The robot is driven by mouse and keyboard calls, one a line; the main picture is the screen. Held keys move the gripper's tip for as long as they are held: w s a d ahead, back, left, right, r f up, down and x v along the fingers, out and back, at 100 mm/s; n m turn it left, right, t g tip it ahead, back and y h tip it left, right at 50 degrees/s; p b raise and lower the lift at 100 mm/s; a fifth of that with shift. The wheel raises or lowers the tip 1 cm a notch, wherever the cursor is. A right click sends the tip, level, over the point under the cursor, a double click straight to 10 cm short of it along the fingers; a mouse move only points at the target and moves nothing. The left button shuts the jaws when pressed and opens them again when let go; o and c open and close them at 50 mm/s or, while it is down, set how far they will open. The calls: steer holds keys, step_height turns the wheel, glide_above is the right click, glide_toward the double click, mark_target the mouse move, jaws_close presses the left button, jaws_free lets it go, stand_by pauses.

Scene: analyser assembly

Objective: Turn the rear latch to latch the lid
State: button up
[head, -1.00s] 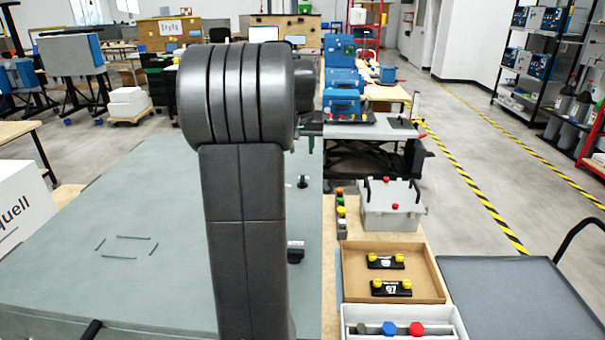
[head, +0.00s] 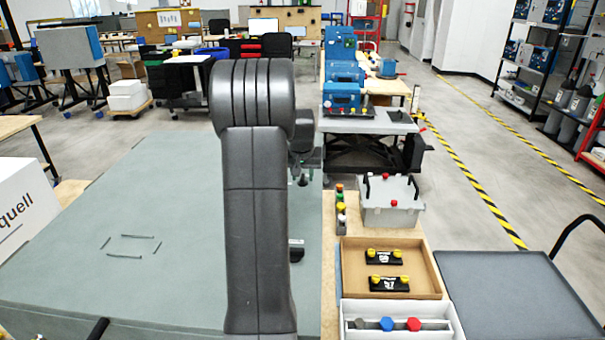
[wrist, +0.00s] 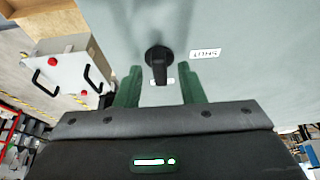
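The rear latch (wrist: 158,58) is a black round knob with a bar handle on the grey-green lid (wrist: 235,25). Its handle points down in the wrist view, over a mostly hidden white label. A label reading SHUT (wrist: 205,53), upside down, lies to the knob's right. My gripper (wrist: 161,82) has two green fingers, spread apart, one on each side of the handle's end with visible gaps. In the head view my gripper (head: 304,160) is just above the rear latch (head: 303,181), partly hidden by my arm. A second black latch (head: 296,250) sits nearer on the lid (head: 150,200).
Right of the lid stand a grey box with black handles (head: 390,215), a cardboard tray (head: 345,262) with black parts, and a white bin (head: 450,308) with coloured knobs.

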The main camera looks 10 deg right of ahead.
jaws_close()
